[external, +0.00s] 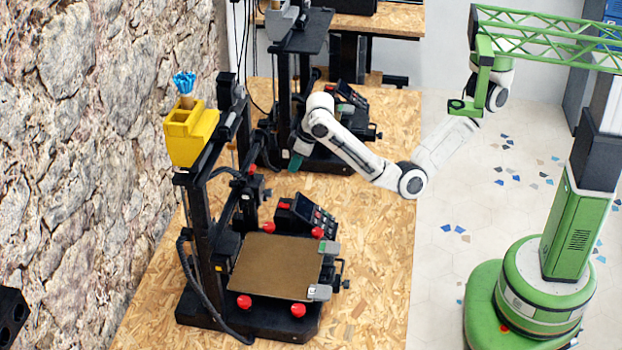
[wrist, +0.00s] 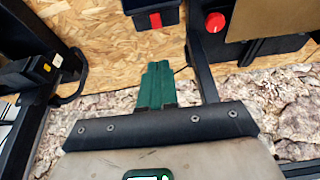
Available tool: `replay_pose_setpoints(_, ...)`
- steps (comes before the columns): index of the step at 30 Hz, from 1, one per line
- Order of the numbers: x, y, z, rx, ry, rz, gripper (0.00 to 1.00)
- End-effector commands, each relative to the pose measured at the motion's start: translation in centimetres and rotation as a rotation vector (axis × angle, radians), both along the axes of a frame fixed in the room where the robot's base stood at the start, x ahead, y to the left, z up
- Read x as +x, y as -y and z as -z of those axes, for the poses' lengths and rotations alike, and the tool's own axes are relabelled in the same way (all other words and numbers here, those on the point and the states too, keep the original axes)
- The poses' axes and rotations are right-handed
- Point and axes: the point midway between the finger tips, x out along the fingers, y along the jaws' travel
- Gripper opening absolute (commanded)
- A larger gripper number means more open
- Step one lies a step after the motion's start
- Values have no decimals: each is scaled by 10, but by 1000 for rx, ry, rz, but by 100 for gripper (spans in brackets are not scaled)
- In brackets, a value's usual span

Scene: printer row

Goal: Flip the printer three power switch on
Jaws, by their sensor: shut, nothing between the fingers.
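My gripper (external: 295,162) has green fingers and hangs low beside the left side of the middle printer (external: 330,158). In the wrist view the fingertips (wrist: 154,66) are together, with nothing between them. They point toward the board top and a dark box edge. At the left of the wrist view, a black printer frame (wrist: 72,45) carries a small pale patch (wrist: 57,61) and an orange patch (wrist: 46,67). I cannot tell whether either is a power switch. No printer number is readable, and no switch position can be made out.
The front printer (external: 262,265) has a brown bed, red knobs and a yellow holder (external: 190,132). Another printer stands behind. A rough stone wall (external: 90,130) runs along the left. The wood-chip bench (external: 375,240) is clear at the right. A red knob (wrist: 215,22) shows upper right.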

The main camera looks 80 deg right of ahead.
Motion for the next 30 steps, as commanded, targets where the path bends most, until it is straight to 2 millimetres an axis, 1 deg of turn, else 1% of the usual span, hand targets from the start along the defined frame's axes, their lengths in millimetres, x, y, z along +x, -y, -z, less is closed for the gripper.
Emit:
replay_pose_setpoints(9,0,0,0,-1,0,1,0)
replay_pose_setpoints(11,1,0,3,-1,0,0,0)
replay_pose_setpoints(14,4,0,12,-2,-2,0,0)
replay_pose_setpoints(17,9,1,27,-3,-1,0,0)
replay_pose_setpoints(27,33,1,88,-3,-3,-1,0)
replay_pose_setpoints(30,37,0,104,-3,-2,-1,0)
